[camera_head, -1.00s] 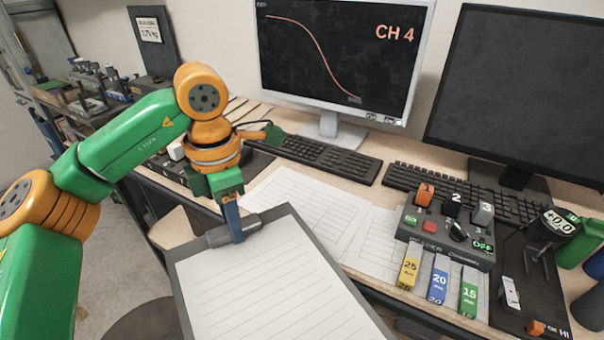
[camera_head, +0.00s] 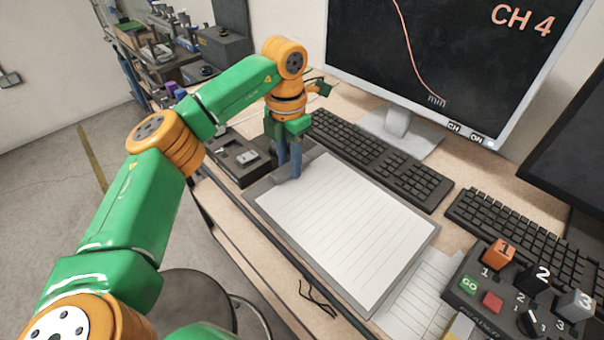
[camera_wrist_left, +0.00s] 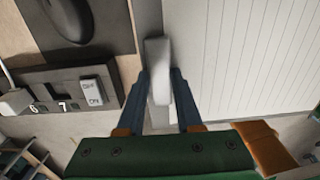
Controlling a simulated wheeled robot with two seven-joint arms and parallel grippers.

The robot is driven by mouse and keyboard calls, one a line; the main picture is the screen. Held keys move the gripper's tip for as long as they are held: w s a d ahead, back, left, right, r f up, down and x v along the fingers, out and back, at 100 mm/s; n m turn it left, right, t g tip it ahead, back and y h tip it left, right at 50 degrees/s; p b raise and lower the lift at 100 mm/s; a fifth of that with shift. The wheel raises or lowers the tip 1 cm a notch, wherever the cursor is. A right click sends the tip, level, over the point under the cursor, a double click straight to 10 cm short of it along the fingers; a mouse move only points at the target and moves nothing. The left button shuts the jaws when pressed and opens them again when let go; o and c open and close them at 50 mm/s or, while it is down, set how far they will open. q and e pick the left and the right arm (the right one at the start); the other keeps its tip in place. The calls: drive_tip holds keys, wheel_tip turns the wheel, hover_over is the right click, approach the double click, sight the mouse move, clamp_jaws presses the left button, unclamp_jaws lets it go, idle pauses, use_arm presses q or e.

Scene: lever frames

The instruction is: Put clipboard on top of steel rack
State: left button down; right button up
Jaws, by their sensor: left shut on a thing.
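The clipboard (camera_head: 272,192) is grey with white lined paper and lies about level over the desk, its clip end toward the left. My left gripper (camera_head: 289,170) is shut on the clip end. In the left wrist view the fingers (camera_wrist_left: 163,108) stand on either side of the grey clip (camera_wrist_left: 157,60). I cannot tell whether the board touches the desktop. A rack (camera_head: 180,62) with dark shelves and equipment stands at the back left, probably the steel rack; its top is partly cluttered. My right gripper is out of view.
A black switch box (camera_head: 240,158) sits just left of the clipboard. Keyboards (camera_head: 385,165), a monitor (camera_head: 440,60) and a button console (camera_head: 510,290) crowd the desk. A round stool (camera_head: 195,290) stands before it. Open floor (camera_head: 50,180) lies at the left.

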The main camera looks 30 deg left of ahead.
use_arm(q)
drive_tip(key=shift+w+d+f, duration=0.25)
drive_tip(key=shift+w+f, duration=0.65)
drive_tip(key=shift+f, duration=0.1)
wheel_tip(320, 180, down, 3)
drive_tip(key=shift+r+p, duration=0.15)
drive_tip(key=shift+p, duration=0.95)
drive_tip(key=shift+f, duration=0.35)
drive_tip(key=c, duration=0.6)
unclamp_jaws()
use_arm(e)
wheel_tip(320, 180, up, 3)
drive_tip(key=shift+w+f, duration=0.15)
use_arm(q)
drive_tip(key=shift+r, duration=0.1)
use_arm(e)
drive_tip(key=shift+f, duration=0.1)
use_arm(q)
wheel_tip(320, 180, up, 5)
drive_tip(key=shift+r+b, duration=0.1)
drive_tip(key=shift+b, duration=0.9)
wheel_tip(320, 180, up, 7)
drive_tip(key=shift+f, duration=0.15)
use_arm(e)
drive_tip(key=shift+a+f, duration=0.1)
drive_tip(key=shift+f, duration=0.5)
